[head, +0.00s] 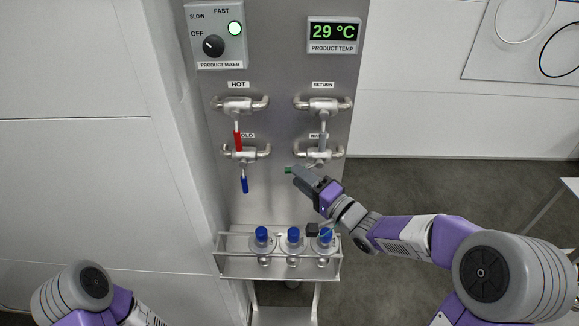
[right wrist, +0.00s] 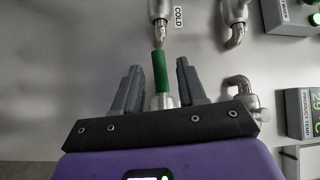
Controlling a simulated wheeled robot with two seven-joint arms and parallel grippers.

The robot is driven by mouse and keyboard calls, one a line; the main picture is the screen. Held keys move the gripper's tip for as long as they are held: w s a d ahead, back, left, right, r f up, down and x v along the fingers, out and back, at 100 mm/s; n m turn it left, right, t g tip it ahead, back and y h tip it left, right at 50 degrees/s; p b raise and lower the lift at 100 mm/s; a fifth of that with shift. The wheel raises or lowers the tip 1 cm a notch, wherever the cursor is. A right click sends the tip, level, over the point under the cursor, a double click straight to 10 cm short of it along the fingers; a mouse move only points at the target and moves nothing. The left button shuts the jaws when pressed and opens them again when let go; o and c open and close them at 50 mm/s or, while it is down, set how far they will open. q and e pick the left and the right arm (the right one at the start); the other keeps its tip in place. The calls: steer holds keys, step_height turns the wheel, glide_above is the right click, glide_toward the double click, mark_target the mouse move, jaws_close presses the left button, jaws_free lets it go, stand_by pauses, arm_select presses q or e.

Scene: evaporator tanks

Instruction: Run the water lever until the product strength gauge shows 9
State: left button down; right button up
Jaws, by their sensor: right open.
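The water valve (head: 319,154) is at the lower right of the grey panel; its label is mostly covered. A green lever handle (head: 288,170) shows small at my right gripper's tip in the head view. In the right wrist view the green lever (right wrist: 159,72) stands between the two grey fingers. My right gripper (head: 293,171) is open around it, with a gap on each side (right wrist: 158,66). My left gripper is out of view; only part of my left arm shows at bottom left. No product strength gauge is in view.
The red hot lever (head: 238,140), blue cold lever (head: 244,184) and grey return lever (head: 323,140) are close by. Blue-capped bottles (head: 293,235) stand in a rack (head: 278,272) below. The product temp display (head: 333,32) reads 29 °C. The mixer box (head: 215,36) has a lit green lamp.

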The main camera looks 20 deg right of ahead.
steer(key=x, duration=0.4)
steer(key=shift+w, duration=0.1)
jaws_close()
